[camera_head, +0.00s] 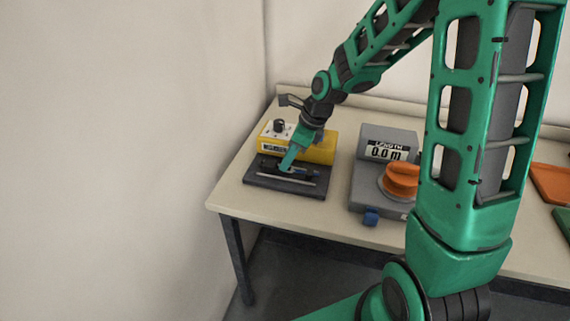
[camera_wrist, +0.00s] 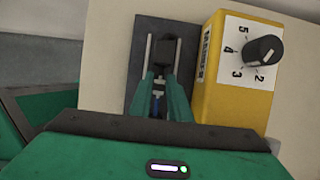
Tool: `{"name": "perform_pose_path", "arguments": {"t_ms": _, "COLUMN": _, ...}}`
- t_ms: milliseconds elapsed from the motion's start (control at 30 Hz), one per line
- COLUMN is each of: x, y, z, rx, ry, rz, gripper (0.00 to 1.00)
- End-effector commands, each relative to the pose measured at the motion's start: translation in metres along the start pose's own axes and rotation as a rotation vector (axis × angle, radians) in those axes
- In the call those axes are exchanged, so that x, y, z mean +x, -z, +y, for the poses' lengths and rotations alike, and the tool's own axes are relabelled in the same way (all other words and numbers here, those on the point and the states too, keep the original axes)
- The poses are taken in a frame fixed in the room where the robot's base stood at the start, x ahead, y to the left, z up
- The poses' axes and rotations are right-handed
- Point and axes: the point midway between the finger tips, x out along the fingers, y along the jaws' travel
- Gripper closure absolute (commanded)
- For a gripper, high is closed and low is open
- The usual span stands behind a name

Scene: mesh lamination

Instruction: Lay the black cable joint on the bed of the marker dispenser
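The marker dispenser seems to be the yellow box (camera_head: 318,151) with a dark flat bed (camera_head: 262,182) in front; its yellow body (camera_wrist: 208,105) and bed (camera_wrist: 143,30) also show in the wrist view. The black cable joint (camera_wrist: 163,52) lies lengthwise over the bed, between two thin light rails. Its black end shows in the head view (camera_head: 269,164), with a blue part at the other end. My gripper (camera_head: 288,166) points down at the joint's middle. Its green fingers (camera_wrist: 160,84) close in on both sides of the joint. Whether the joint rests on the bed is unclear.
A grey device (camera_head: 363,178) with a "LENGTH 0.0 m" display and an orange reel (camera_head: 401,180) stands to the right. Orange (camera_head: 550,183) and green (camera_head: 563,222) trays lie at the far right. The table's front left corner (camera_head: 222,204) is bare.

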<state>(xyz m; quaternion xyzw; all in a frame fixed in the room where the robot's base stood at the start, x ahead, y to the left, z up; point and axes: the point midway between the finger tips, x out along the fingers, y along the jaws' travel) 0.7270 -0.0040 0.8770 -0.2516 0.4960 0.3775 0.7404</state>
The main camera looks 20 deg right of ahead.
Motion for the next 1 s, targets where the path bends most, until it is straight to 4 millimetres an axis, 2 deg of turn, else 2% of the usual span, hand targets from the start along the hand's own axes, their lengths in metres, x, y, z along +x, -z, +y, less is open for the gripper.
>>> {"name": "perform_pose_path", "arguments": {"t_ms": 200, "x": -0.046, "y": -0.001, "z": -0.001, "rx": -0.001, "ry": 0.006, "rz": -0.003, "gripper": 0.83}}
{"name": "perform_pose_path", "arguments": {"t_ms": 433, "x": -0.084, "y": -0.001, "z": -0.001, "rx": 0.0, "ry": 0.004, "rz": -0.002, "gripper": 0.83}}
{"name": "perform_pose_path", "arguments": {"t_ms": 600, "x": -0.097, "y": 0.0, "z": 0.0, "rx": 0.0, "ry": 0.001, "rz": -0.001, "gripper": 0.83}}
{"name": "perform_pose_path", "arguments": {"t_ms": 833, "x": -0.1, "y": 0.001, "z": 0.001, "rx": -0.006, "ry": 0.001, "rz": 0.001, "gripper": 0.83}}
{"name": "perform_pose_path", "arguments": {"t_ms": 1000, "x": -0.111, "y": 0.02, "z": 0.005, "rx": -0.124, "ry": 0.019, "rz": 0.04, "gripper": 0.83}}
